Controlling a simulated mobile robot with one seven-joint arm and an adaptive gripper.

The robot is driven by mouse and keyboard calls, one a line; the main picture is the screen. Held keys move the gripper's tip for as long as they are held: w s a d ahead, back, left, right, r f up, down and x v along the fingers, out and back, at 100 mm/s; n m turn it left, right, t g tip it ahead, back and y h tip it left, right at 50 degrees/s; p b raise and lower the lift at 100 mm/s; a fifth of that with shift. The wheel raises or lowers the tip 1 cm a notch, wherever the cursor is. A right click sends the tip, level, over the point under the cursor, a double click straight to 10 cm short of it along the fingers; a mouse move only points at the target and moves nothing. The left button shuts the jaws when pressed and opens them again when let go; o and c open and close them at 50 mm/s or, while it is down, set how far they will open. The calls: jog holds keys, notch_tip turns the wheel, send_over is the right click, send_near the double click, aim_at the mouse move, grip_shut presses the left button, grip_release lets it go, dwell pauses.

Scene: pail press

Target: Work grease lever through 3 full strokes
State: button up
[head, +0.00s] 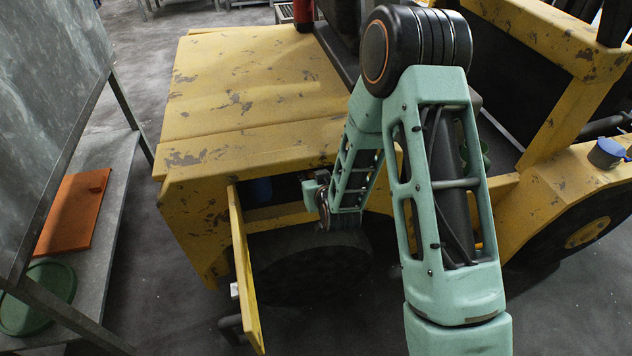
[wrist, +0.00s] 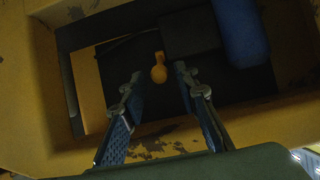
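In the wrist view, a small orange-yellow piece with a rounded end (wrist: 159,72) shows inside a dark recess in the yellow machine; it looks like the grease lever's knob. My gripper (wrist: 158,80) is open, its two fingers apart on either side of the knob in the picture. I cannot tell how far in depth the fingertips are from it, and no contact shows. In the head view, my arm reaches down to the machine's open compartment and hides the lever; the fingers cannot be made out there.
A blue cylinder (wrist: 240,32) stands beside a dark block (wrist: 188,34) in the recess. The compartment's yellow door (head: 243,270) hangs open at left. Yellow walls frame the opening closely. A metal bench (head: 103,215) at far left holds an orange panel (head: 72,212) and a green round object (head: 40,300).

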jog(key=shift+x, duration=0.8)
jog(key=shift+s, duration=0.1)
grip_shut()
jog(key=c, duration=0.8)
grip_release()
jog(key=f+b, duration=0.2)
jog(key=s+f+b, duration=0.1)
jog(key=f+b, duration=0.1)
jog(key=shift+s+d+b, duration=0.1)
jog(key=shift+d+b, duration=0.1)
jog(key=shift+b, duration=0.1)
jog(key=shift+r, duration=0.1)
grip_shut()
jog(key=shift+o, duration=0.2)
grip_release()
notch_tip(320, 180, down, 3)
jog(key=b, duration=0.3)
jog(key=shift+b, duration=0.4)
grip_shut()
